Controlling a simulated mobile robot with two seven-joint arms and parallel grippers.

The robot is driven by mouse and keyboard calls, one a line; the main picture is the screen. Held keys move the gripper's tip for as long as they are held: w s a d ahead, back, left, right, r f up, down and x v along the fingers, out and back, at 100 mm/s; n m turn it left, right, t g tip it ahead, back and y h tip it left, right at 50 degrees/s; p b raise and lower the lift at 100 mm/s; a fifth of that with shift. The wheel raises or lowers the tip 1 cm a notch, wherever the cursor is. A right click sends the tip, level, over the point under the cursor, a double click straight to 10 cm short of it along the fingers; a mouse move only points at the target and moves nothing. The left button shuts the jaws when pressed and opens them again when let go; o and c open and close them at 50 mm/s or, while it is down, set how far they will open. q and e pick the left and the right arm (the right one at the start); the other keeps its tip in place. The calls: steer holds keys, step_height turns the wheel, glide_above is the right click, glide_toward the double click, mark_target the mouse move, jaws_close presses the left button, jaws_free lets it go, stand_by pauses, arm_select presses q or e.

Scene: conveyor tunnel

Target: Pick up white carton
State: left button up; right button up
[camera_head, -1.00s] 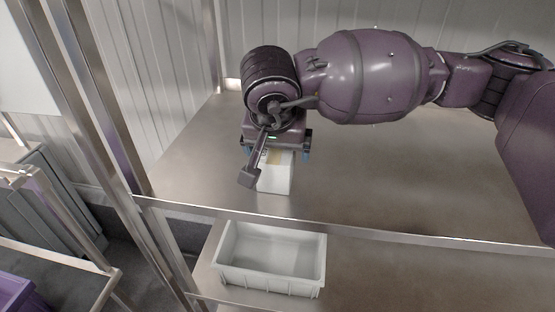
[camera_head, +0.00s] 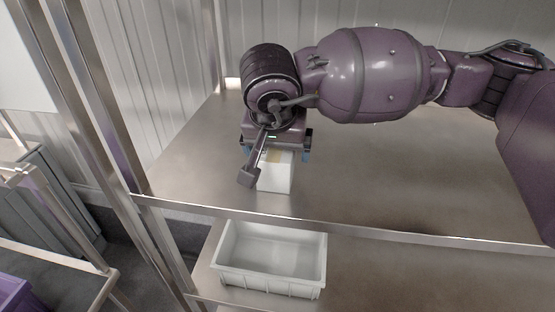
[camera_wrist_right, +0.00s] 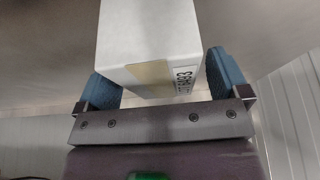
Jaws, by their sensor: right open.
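The white carton (camera_head: 275,178) stands on the upper metal shelf, under my right gripper (camera_head: 283,155) in the head view. In the right wrist view the carton (camera_wrist_right: 148,32) has a tan tape strip and a printed label. My right gripper (camera_wrist_right: 168,80) is open, with one blue finger on each side of the carton. The gripper and wrist hide part of the carton's top in the head view. My left gripper is not in view.
The metal shelf (camera_head: 400,190) is clear to the right of the carton. A rail (camera_head: 350,230) runs along its front edge. An empty white bin (camera_head: 270,280) stands on a lower surface in front. A metal post (camera_head: 100,110) rises at the left, and a corrugated wall (camera_head: 160,60) stands behind.

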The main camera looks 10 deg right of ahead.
steer(key=shift+c, duration=0.2)
stand_by(0.3)
steer(key=c, duration=1.2)
steer(key=shift+r+p, duration=0.35)
steer(key=shift+p, duration=0.25)
step_height(320, 180, up, 10)
steer(key=shift+f+b, duration=0.1)
steer(key=shift+b, duration=0.55)
